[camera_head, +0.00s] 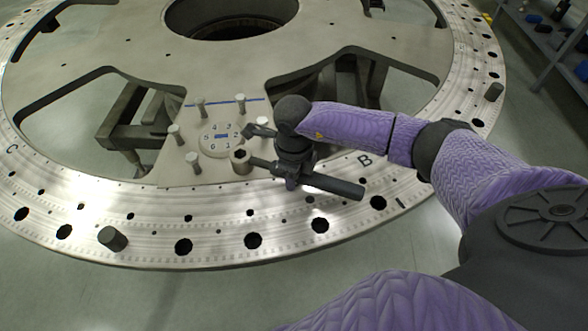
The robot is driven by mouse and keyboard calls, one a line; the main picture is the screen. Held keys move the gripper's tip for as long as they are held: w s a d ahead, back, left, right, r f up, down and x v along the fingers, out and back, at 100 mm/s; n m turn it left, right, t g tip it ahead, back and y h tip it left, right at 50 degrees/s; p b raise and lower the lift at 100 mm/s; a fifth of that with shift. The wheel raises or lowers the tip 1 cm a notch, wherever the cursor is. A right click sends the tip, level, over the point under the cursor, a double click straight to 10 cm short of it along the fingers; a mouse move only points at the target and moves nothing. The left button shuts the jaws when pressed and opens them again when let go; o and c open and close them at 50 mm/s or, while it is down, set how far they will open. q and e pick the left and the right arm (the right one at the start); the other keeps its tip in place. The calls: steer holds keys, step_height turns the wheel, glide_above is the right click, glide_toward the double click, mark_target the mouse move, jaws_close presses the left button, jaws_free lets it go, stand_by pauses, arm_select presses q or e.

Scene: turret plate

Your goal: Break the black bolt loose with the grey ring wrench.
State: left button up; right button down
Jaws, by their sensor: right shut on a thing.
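The grey ring wrench (335,185) lies across my right gripper (290,174), which is shut on it. My left gripper is not in view.
The turret plate (120,215) is a large metal ring with dark holes and open cut-outs. Several light grey pegs (193,162) stand around the disc. Short dark grey posts (112,238) stand on the rim. A shelf (555,45) is at the upper right.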

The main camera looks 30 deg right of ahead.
steer(key=shift+r+p, duration=1.25)
steer(key=shift+r, duration=0.3)
